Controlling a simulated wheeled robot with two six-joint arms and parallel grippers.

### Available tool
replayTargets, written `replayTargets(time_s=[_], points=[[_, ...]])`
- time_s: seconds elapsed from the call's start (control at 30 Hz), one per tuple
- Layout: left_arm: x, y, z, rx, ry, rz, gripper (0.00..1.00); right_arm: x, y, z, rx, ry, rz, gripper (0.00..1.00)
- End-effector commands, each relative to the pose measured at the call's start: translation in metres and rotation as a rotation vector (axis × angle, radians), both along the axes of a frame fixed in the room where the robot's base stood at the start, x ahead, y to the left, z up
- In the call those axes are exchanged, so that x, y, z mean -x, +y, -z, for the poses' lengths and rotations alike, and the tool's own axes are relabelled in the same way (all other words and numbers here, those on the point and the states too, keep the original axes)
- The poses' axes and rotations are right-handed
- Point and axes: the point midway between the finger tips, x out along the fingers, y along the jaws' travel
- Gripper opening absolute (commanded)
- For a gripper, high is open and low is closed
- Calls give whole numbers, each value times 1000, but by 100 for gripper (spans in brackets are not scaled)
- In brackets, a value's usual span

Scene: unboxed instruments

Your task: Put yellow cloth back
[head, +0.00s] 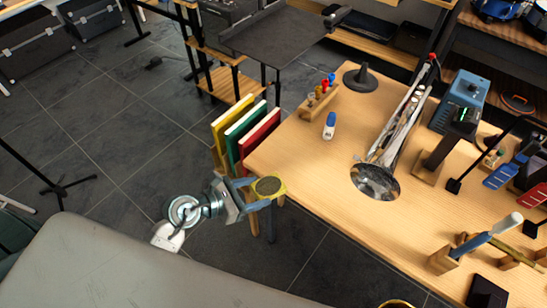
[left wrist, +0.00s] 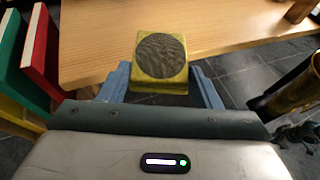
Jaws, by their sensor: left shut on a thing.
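The yellow cloth (head: 268,188) looks like a small squarish yellow piece with a dark round textured patch on top; it also shows in the left wrist view (left wrist: 160,85). My left gripper (head: 258,192) is shut on it, with one blue-grey finger on each side. It holds the cloth at the near left corner of the wooden table (head: 310,180). I cannot tell whether the cloth touches the table. My right gripper is not in view.
A trumpet-like silver instrument (head: 385,160) stands bell-down on the table. A blue-capped white bottle (head: 329,126) and a wooden rack (head: 318,101) stand farther back. Yellow, green and red panels (head: 247,127) stand beside the left edge. The table's left front area is clear.

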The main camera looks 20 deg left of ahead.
Motion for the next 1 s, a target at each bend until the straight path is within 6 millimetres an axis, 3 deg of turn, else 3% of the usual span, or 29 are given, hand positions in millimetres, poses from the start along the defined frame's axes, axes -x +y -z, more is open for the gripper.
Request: replayTargets(time_s=[0.3,0.5,0.77,1.0], points=[[-84,8,2,2,-2,-1,33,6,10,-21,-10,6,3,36],[-127,12,7,2,-1,1,33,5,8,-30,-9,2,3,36],[-151,15,10,2,-1,1,33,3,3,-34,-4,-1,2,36],[-150,15,44,2,2,0,33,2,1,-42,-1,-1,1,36]])
